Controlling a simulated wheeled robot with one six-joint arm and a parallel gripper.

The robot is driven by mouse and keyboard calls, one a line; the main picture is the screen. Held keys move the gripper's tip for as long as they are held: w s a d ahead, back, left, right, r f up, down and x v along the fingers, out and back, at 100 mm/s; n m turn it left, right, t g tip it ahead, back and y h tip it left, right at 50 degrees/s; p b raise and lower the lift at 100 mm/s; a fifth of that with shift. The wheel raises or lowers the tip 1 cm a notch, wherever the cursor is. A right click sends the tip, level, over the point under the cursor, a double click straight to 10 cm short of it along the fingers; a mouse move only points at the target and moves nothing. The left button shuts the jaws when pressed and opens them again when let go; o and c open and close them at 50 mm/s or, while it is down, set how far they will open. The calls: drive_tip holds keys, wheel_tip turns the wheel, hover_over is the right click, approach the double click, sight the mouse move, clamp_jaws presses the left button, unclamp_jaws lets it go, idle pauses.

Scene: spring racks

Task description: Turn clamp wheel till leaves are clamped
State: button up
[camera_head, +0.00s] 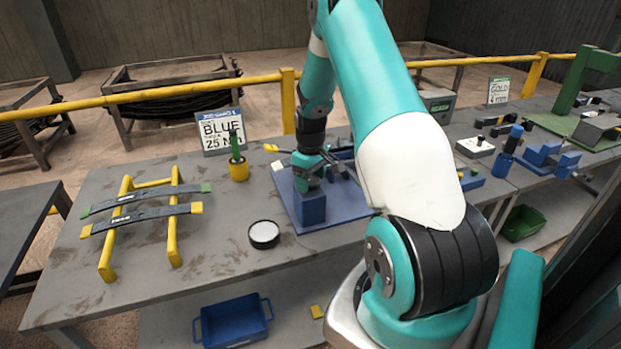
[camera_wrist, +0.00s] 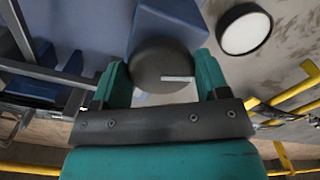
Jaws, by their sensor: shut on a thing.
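The clamp wheel (camera_wrist: 160,62) is a dark grey disc with a white mark, seen in the wrist view between my teal fingers. My gripper (camera_wrist: 162,82) is shut on it, a finger on each side. In the head view my gripper (camera_head: 308,178) points down at the clamp's blue block (camera_head: 311,208), and it hides the wheel there. The block stands on a blue base plate (camera_head: 347,212). Two dark leaves, one with green ends (camera_head: 150,198) and one with yellow ends (camera_head: 140,217), lie across a yellow stand. Whether leaves sit in the clamp is hidden by my arm.
A round white-topped black disc (camera_head: 264,234) lies left of the base plate. A yellow cup (camera_head: 238,170) with a green-handled tool stands before the BLUE 25 Nm sign (camera_head: 220,130). A yellow rail (camera_head: 260,79) runs behind the bench. A blue bin (camera_head: 232,320) sits below.

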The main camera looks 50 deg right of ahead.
drive_tip(key=shift+m, duration=0.3)
drive_tip(key=m+b, duration=0.1)
drive_tip(key=m, duration=0.3)
drive_tip(key=shift+m+b, duration=0.3)
drive_tip(key=m+b, duration=0.1)
drive_tip(key=m, duration=0.4)
drive_tip(key=shift+w+a, duration=0.1)
drive_tip(key=shift+w, duration=0.05)
drive_tip(key=shift+r+m, duration=0.1)
drive_tip(key=shift+m, duration=0.3)
drive_tip(key=o, duration=0.9)
wheel_tip(320, 180, up, 17)
drive_tip(key=b, duration=0.3)
drive_tip(key=shift+r, duration=0.15)
